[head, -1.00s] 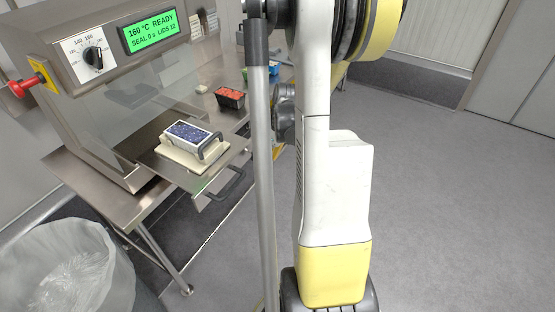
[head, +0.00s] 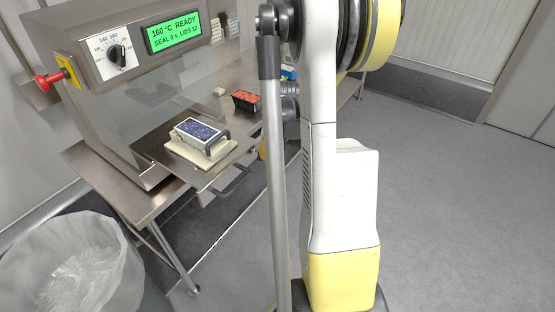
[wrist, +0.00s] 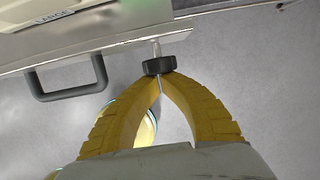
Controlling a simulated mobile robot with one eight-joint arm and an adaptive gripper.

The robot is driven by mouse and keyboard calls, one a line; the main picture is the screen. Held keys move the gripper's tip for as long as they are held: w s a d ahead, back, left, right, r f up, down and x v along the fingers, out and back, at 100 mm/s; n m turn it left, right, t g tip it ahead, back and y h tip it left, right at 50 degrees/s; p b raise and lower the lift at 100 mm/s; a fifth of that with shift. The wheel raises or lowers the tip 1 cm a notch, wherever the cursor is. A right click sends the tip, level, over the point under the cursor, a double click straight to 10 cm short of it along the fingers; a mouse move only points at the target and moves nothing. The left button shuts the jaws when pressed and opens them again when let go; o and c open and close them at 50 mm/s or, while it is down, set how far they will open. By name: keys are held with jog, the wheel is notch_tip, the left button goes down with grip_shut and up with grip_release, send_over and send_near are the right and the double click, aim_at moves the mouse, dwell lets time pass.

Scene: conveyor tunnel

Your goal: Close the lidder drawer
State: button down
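The lidder (head: 85,75) stands at the left in the head view, with a lit green display. Its drawer (head: 207,181) is pulled out at the front, with a dark bar handle (head: 234,182) on its edge. A pale tray with a blue patterned top (head: 197,131) sits on the drawer. In the wrist view, a dark handle (wrist: 68,92) is at the left, apart from my gripper. My gripper (wrist: 160,79) has yellow fingers with the tips together, right at a black round knob (wrist: 158,65) on a short metal rod. I cannot tell whether they touch it.
The steel table (head: 115,180) carries the lidder and a black tray with red contents (head: 246,100). A bin with a clear liner (head: 72,265) stands at the lower left. Grey floor (head: 460,210) at the right is clear.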

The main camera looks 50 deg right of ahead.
jog(key=w, duration=0.7)
jog(key=w+a, duration=0.1)
jog(key=w, duration=0.5)
jog(key=w+p, duration=0.1)
jog(key=w, duration=0.6)
jog(key=shift+w+a, duration=0.3)
